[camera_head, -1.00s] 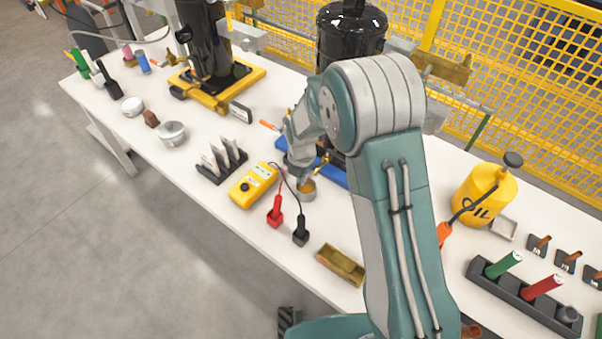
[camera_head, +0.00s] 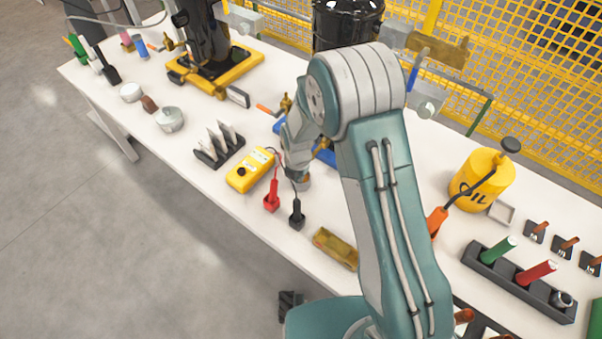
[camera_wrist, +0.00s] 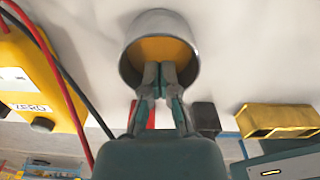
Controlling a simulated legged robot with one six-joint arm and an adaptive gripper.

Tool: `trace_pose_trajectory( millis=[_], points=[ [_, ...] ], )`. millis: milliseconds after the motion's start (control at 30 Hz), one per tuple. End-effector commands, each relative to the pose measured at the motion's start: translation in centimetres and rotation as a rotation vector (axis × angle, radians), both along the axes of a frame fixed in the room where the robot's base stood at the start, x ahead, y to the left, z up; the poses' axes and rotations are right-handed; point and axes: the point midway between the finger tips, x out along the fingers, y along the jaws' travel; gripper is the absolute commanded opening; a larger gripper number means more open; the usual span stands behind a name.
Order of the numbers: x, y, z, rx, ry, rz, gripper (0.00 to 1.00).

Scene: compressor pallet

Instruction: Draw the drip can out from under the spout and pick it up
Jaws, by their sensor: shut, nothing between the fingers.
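The drip can (camera_wrist: 131,62) is a small round metal cup with amber liquid inside. It stands upright on the white bench and fills the top middle of the wrist view. In the head view the can (camera_head: 304,184) shows only partly, below my wrist. My gripper (camera_wrist: 162,74) is shut and empty, its fingertips overlapping the near rim of the can in the wrist view. I cannot tell whether they touch it. No spout shows over the can in the wrist view. In the head view my arm hides much of the blue-based unit (camera_head: 326,156) behind it.
A yellow meter (camera_head: 250,170) with red (camera_head: 271,196) and black (camera_head: 297,213) probes lies left of the can. A brass-coloured tray (camera_head: 336,247) lies near the front edge. A yellow oil can (camera_head: 482,180) stands at right. Bare bench shows around the tray.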

Motion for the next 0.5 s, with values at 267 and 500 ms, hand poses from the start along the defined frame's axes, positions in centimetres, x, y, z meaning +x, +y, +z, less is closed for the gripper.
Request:
trace_pose_trajectory(
  millis=[267,500],
  points=[
    [-0.3,0.3,0.0,-0.001,-0.001,-0.001,0.00],
    [-0.2,0.3,1.5,0.001,-0.004,0.000,0.00]
  ],
)
